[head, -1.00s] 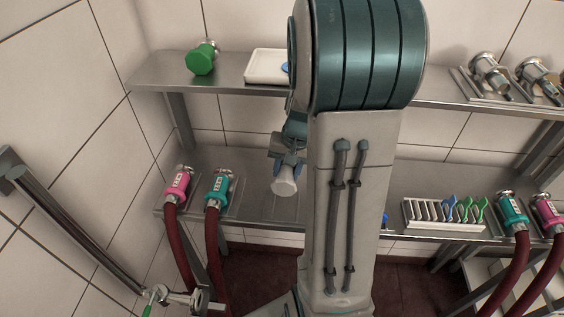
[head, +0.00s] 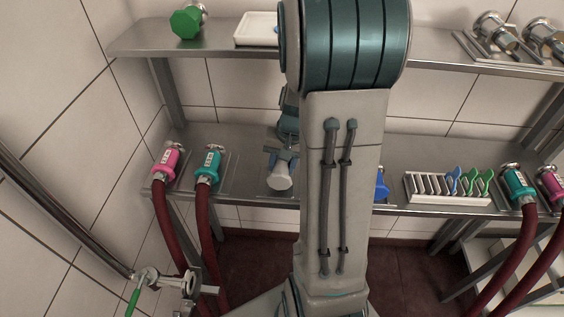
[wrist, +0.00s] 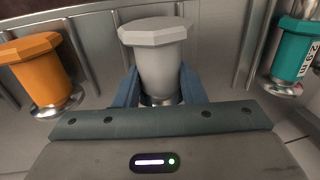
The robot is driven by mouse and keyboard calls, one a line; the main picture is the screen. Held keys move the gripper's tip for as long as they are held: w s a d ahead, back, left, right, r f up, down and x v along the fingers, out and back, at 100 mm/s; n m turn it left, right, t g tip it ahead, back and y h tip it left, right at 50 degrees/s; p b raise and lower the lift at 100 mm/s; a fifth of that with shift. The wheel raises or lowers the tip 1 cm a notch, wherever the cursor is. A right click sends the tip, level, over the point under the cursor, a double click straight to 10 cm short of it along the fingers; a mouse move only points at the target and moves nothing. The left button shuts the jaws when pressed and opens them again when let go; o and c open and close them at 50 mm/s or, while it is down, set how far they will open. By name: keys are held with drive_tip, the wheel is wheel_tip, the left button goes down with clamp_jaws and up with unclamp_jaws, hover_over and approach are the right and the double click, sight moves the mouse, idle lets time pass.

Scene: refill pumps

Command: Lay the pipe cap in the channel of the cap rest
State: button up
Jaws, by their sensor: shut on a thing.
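My gripper (head: 281,157) is shut on a pale grey pipe cap (wrist: 158,65) with a wide faceted head. In the wrist view the blue fingers (wrist: 158,90) close around the cap from both sides. The cap also shows in the head view (head: 280,177), at the front part of the lower shelf. Metal rails run along the shelf on both sides in the wrist view, with a channel strip (wrist: 78,58) to the left. I cannot tell whether the cap touches the shelf or a channel; its lower end is partly hidden by the gripper.
An orange cap (wrist: 40,68) stands left of my gripper and a teal coupling (wrist: 293,50) right. Pink (head: 167,160) and teal (head: 208,164) hose couplings stand on the lower shelf (head: 240,150). A rack (head: 425,188) sits right. The upper shelf (head: 140,40) overhangs behind.

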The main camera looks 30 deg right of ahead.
drive_tip(key=shift+f+b, duration=0.35)
drive_tip(key=shift+f, duration=0.35)
drive_tip(key=shift+f, duration=0.1)
drive_tip(key=o, duration=1.3)
wheel_tip(320, 180, up, 14)
drive_tip(key=s+d, duration=0.1)
drive_tip(key=d, duration=0.1)
drive_tip(key=shift+s+f, duration=0.15)
drive_tip(key=s+a+n+t+h, duration=0.1)
drive_tip(key=s+a+n, duration=0.5)
drive_tip(key=s+a, duration=0.4)
drive_tip(key=a, duration=0.4)
drive_tip(key=shift+s+a+f+n+t+h, duration=0.25)
drive_tip(key=shift+s+f+n+t+h, duration=0.05)
drive_tip(key=shift+s+f+n+t, duration=0.1)
